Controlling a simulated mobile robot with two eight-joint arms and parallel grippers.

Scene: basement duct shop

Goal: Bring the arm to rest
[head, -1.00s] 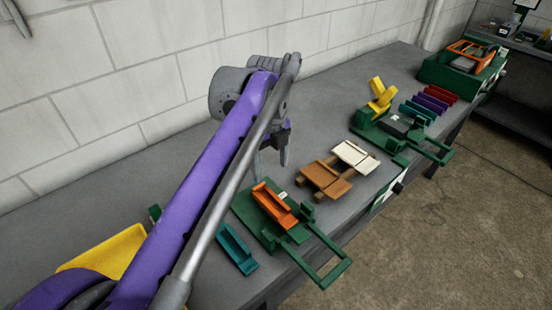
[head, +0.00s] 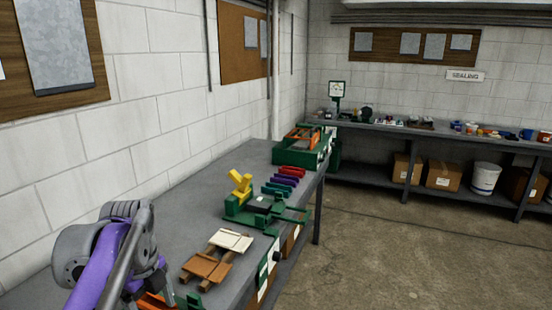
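My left arm, with purple and grey links, comes in at the lower left in the head view. Its gripper (head: 150,290) points down over the near part of the bench (head: 190,210), at the bottom edge of the picture. Its fingers look apart, with nothing seen between them, though the tips are partly cut off. An orange piece (head: 153,300) shows below and beside it, mostly hidden. My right gripper is not in view.
Brown and cream plates (head: 207,268) lie right of the gripper. Beyond are a green fixture (head: 240,213) with a yellow piece (head: 240,182), coloured strips (head: 284,180) and a green tray (head: 297,158). Another bench (head: 400,134) runs along the back wall. The floor (head: 400,250) at right is clear.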

